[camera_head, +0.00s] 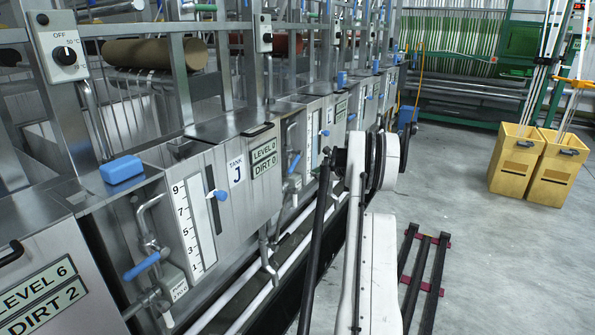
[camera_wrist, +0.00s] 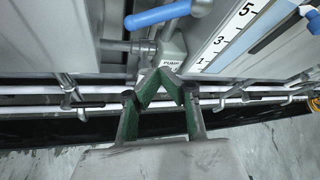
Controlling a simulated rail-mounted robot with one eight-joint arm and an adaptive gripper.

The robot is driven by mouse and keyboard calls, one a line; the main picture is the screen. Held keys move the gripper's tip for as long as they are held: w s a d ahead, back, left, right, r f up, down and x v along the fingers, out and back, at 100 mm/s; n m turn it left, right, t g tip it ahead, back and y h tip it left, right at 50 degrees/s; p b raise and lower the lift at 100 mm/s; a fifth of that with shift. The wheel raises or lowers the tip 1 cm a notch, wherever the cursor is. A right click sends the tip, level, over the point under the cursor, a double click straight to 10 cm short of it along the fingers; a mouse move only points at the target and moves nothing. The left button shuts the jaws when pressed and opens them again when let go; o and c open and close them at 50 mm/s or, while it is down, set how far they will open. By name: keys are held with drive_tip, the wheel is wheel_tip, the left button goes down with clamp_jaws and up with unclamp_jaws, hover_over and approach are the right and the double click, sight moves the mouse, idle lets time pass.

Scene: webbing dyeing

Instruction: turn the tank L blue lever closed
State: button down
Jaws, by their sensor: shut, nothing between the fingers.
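In the wrist view a blue lever (camera_wrist: 158,14) lies nearly level, slightly tilted, across the top, on a metal valve over a box marked PUMP (camera_wrist: 172,52). My gripper (camera_wrist: 161,79), with green-lined fingers, is shut and empty; its tips meet just below the lever in the picture, apart from it. No tank letter shows in the wrist view, so I cannot tell which tank this is. In the head view my arm reaches along the tank row and the gripper is hidden.
A level scale (camera_wrist: 232,36) stands right of the lever. Pipes (camera_wrist: 62,90) run below it. In the head view another blue lever (camera_head: 141,265) is on the near tank. Yellow bins (camera_head: 517,160) stand at right, a dark rack (camera_head: 425,270) lies on the floor, and the aisle is otherwise clear.

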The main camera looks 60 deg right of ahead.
sight(294, 163)
drive_tip(key=w+d+f+n+b, duration=0.1)
drive_tip(key=w+d+f+b, duration=0.15)
drive_tip(key=w+f, duration=0.45)
wheel_tip(294, 163, up, 6)
drive_tip(key=w+a, duration=0.2)
drive_tip(key=shift+w+a+f+b, duration=0.15)
drive_tip(key=shift+a+b, duration=0.1)
drive_tip(key=shift+b, duration=0.2)
